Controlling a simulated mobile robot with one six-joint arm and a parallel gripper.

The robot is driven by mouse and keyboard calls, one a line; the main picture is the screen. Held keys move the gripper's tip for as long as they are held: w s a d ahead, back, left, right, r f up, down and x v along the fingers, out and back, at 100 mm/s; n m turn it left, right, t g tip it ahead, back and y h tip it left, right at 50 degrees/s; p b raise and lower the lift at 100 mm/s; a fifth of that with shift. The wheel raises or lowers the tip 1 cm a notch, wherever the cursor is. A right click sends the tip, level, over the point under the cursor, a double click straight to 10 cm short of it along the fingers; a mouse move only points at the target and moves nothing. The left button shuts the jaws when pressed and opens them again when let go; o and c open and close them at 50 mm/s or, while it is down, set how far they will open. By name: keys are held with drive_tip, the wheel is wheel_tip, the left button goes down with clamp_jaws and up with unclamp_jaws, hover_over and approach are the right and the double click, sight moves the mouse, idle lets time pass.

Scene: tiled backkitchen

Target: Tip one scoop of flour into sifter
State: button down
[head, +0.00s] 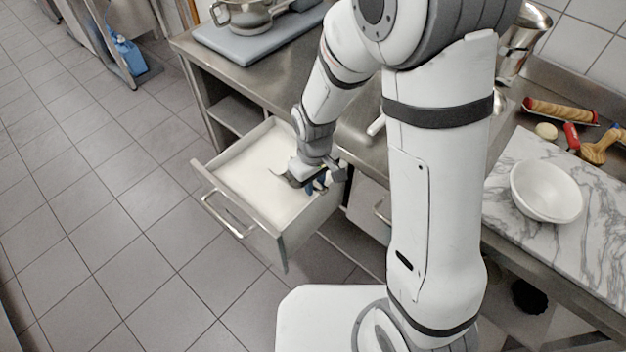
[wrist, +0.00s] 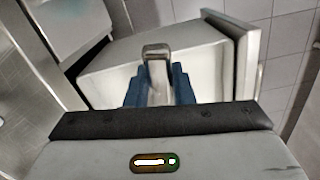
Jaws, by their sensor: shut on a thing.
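An open drawer (head: 210,180) at the left of the counter holds white flour (head: 262,165). My gripper (head: 318,184) is at the drawer's right side, low over the flour. In the wrist view my gripper (wrist: 157,88) has its blue fingers closed on the metal handle of a scoop (wrist: 156,52). The scoop's bowl is mostly hidden, so I cannot tell if it holds flour. A tall metal vessel (head: 522,42) stands at the back right, partly behind my arm; I cannot tell if it is the sifter.
A white bowl (head: 546,191) sits on a marble board (head: 599,240) at the right. A red tray with a roll (head: 561,111) and a brush (head: 600,148) lie behind it. A pot (head: 244,14) stands on a grey-blue board (head: 262,45) at the back left.

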drive_tip(key=shift+w+a+f+b, duration=0.15)
drive_tip(key=shift+f+b, duration=0.55)
drive_tip(key=shift+f, duration=0.25)
drive_tip(key=shift+w+a+f+b, duration=0.1)
drive_tip(key=shift+w+f+b, duration=0.1)
drive_tip(key=shift+f+b, duration=0.6)
drive_tip(key=shift+w+a+f+b, duration=0.15)
drive_tip(key=shift+f+b, duration=0.4)
drive_tip(key=shift+f, duration=0.55)
drive_tip(key=shift+f, duration=0.25)
drive_tip(key=shift+w+a+r, duration=0.1)
drive_tip(key=shift+w+a, duration=0.3)
drive_tip(key=shift+w, duration=0.1)
drive_tip(key=shift+w+a+f+b, duration=0.2)
drive_tip(key=shift+w+a+b, duration=0.15)
drive_tip(key=shift+b, duration=0.1)
